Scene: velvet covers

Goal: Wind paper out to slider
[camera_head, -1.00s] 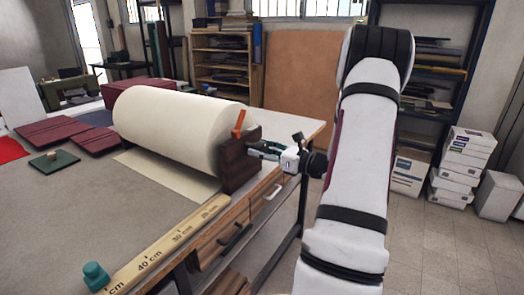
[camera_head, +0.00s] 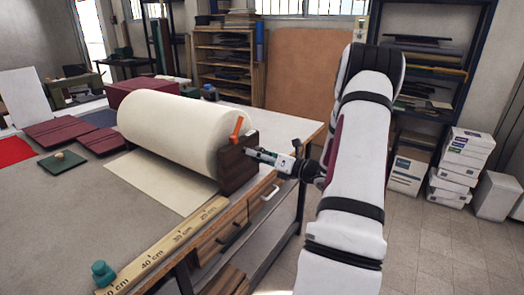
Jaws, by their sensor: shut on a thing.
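A large cream paper roll (camera_head: 180,128) lies across the table, held at its right end by a dark wooden bracket (camera_head: 236,168) with an orange lever (camera_head: 237,128) on top. A flat sheet of paper (camera_head: 150,182) runs from under the roll toward the near side. My gripper (camera_head: 252,154) is at the bracket's right side, shut on what seems to be the roll's crank handle, which is mostly hidden.
Maroon covers (camera_head: 60,131) and a green pad with a knob (camera_head: 62,162) lie left of the sheet. The grey tabletop (camera_head: 60,220) between sheet and slider is clear. Drawers with handles (camera_head: 235,233) sit below the edge. White boxes (camera_head: 462,160) stand at the right.

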